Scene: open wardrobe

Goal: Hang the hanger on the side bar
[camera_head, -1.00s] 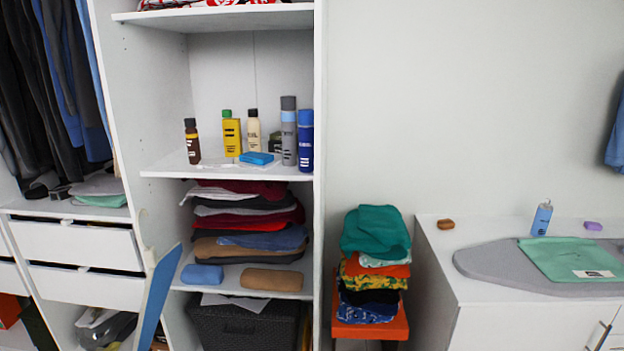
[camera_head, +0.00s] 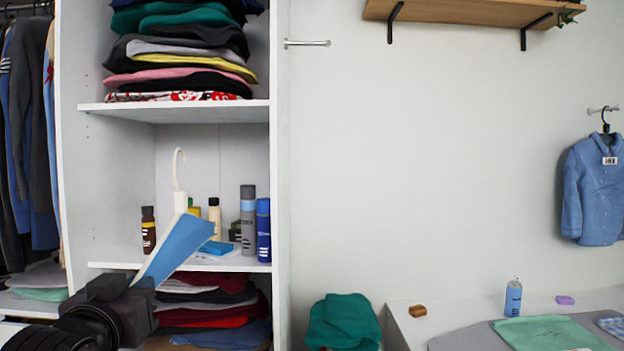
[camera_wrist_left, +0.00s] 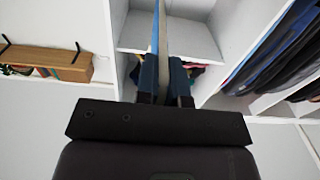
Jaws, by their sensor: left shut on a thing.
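In the left wrist view my left gripper's fingers (camera_wrist_left: 165,84) close on the thin edge of the hanger. The side bar (camera_head: 307,43), a short metal peg, sticks out to the right from the wardrobe's side panel, above and right of the hook and apart from it. My right gripper is not in view.
Shelves hold folded clothes (camera_head: 180,50) and several bottles (camera_head: 248,218) close behind the hanger. The wardrobe side panel (camera_head: 280,200) stands between the hanger and the bare wall. A wooden wall shelf (camera_head: 450,12) is at the upper right. A blue shirt (camera_head: 595,190) hangs at far right.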

